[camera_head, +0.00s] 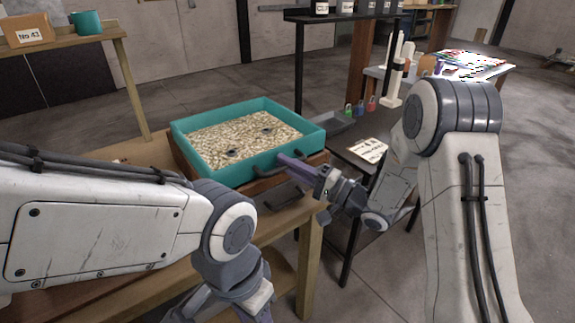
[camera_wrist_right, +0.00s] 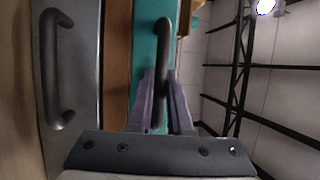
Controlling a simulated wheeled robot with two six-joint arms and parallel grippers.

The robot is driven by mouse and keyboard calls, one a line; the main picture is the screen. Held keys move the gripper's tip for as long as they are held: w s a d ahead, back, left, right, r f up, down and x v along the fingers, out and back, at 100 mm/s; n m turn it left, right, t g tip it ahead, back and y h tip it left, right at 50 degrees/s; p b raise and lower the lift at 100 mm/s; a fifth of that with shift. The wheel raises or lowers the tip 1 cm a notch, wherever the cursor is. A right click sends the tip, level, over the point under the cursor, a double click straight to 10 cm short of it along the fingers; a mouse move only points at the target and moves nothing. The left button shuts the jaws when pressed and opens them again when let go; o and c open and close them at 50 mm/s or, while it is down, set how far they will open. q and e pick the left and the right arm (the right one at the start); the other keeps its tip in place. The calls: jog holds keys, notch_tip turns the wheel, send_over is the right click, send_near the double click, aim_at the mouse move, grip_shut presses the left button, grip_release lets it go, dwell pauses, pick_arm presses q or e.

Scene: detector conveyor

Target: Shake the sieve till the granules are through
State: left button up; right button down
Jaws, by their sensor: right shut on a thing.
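The sieve is a teal square box (camera_head: 300,118) on the bench, full of pale beige granules (camera_head: 225,138) with a few dark spots among them. A dark bar handle (camera_head: 266,170) is on its near right wall; in the right wrist view this handle (camera_wrist_right: 163,35) stands against the teal wall. My right gripper (camera_head: 288,160) is shut on the handle, its purple fingers (camera_wrist_right: 163,105) on either side of the bar. My left gripper (camera_head: 240,310) is low at the bottom edge, partly cut off, away from the sieve; its jaws do not show clearly.
The sieve sits above a wooden frame (camera_head: 325,158). A grey front with a second handle (camera_wrist_right: 58,70) is below it. A dark shelf rack (camera_head: 299,70) stands behind right. A box (camera_head: 26,35) and teal cup (camera_head: 86,22) stand on another table at upper left.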

aim_at(275, 154)
dwell(0.8)
jog(key=shift+w+a, duration=0.2)
jog(key=w+a, duration=0.1)
jog(key=w+a+p, duration=0.1)
jog(key=w, duration=0.1)
jog(key=w+a, duration=0.1)
jog(key=shift+w+p, duration=0.25)
jog(key=shift+p, duration=0.15)
jog(key=shift+a, duration=0.25)
pick_arm(q)
jog(key=shift+w+r, duration=0.55)
jog(key=shift+r, duration=0.35)
pick_arm(e)
jog(key=c, duration=0.8)
grip_release()
jog(key=shift+c, duration=0.2)
jog(key=shift+d, duration=0.1)
pick_arm(q)
jog(key=shift+f, duration=0.1)
pick_arm(e)
jog(key=shift+d+f, duration=0.1)
jog(key=shift+f, duration=0.05)
